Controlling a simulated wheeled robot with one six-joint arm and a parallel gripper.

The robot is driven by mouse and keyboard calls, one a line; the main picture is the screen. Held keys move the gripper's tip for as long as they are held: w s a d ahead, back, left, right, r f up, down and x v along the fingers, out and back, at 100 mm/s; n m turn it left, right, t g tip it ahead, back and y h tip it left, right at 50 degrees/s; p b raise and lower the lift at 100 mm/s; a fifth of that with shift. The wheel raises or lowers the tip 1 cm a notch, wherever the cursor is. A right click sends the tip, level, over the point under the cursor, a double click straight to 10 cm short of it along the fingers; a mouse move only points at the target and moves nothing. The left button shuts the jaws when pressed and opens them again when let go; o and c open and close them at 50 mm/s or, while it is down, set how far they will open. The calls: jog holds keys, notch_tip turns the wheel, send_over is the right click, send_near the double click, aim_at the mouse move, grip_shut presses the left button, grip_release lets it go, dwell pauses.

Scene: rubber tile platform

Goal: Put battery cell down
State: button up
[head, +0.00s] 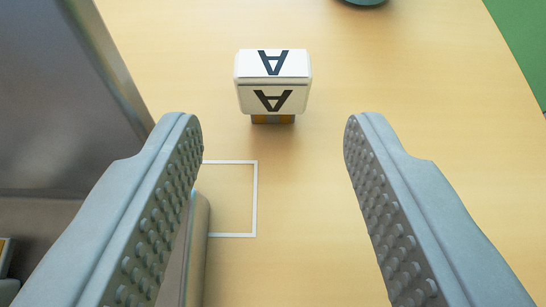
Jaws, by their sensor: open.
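The battery cell appears to be the small white block (272,82) with a black letter A on its top and front faces. It stands upright on the wooden surface, with a narrow orange-brown part showing under it. My gripper (274,135) is open, its two grey fingers with studded pads spread wide. The block lies beyond the fingertips, between their lines, and neither finger touches it. Nothing is between the fingers except the bare surface and a marking.
A white square outline (256,200) is marked on the wooden surface (410,110), partly hidden by the left finger. A grey panel (60,100) stands at the left. A dark round object (362,2) is cut off at the top. Green floor (525,40) shows at upper right.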

jog(key=shift+v, duration=2.9)
jog(key=s+r+t, duration=0.1)
jog(key=s+r, duration=0.3)
jog(key=r, duration=0.4)
jog(key=s+a+r+t, duration=0.1)
jog(key=s+r, duration=0.3)
jog(key=r, duration=0.4)
jog(key=s+r+t, duration=0.1)
jog(key=s+r, duration=0.4)
jog(key=r, duration=0.3)
jog(key=s+a+r+t, duration=0.1)
jog(key=s+r, duration=0.6)
jog(key=s, duration=0.3)
jog(key=s+r+t, duration=0.1)
jog(key=s+r, duration=0.7)
jog(key=s, duration=0.2)
jog(key=shift+a, duration=0.35)
jog(key=shift+w+f, duration=0.1)
jog(key=shift+w, duration=0.05)
jog(key=shift+c, duration=0.3)
